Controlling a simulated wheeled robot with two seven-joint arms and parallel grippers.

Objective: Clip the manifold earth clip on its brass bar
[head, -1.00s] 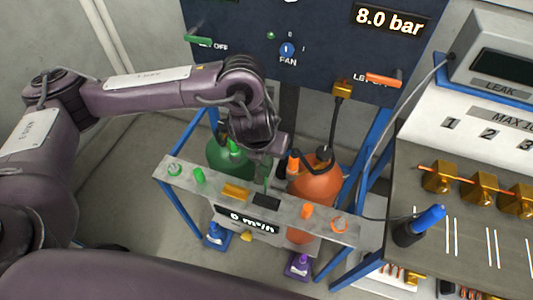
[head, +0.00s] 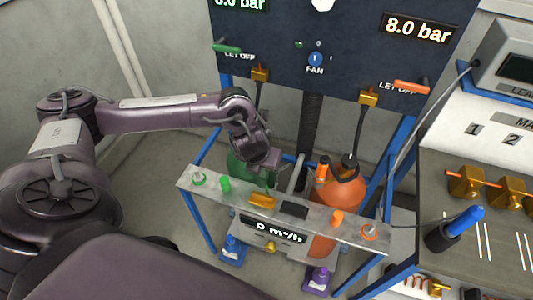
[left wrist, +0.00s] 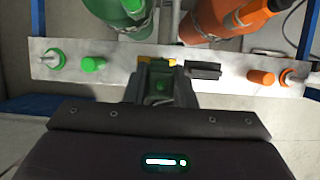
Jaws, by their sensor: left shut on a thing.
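A brass bar (head: 262,200) sits on the grey metal shelf, left of a black block; part of it shows beyond the fingers in the left wrist view (left wrist: 172,62). My left gripper (head: 268,168) is above the shelf near this bar. In the left wrist view its fingers (left wrist: 161,90) are shut on a small green part (left wrist: 162,87), which looks like the earth clip. The fingers hide much of the clip. I cannot tell whether it touches the bar. My right gripper is not in view.
The shelf (head: 205,190) also bears a black block (head: 295,209) and green and orange caps. Green (head: 240,168) and orange (head: 340,195) bottles stand behind it. A bench with brass blocks (head: 466,183) and a blue-handled tool (head: 462,222) is at the right.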

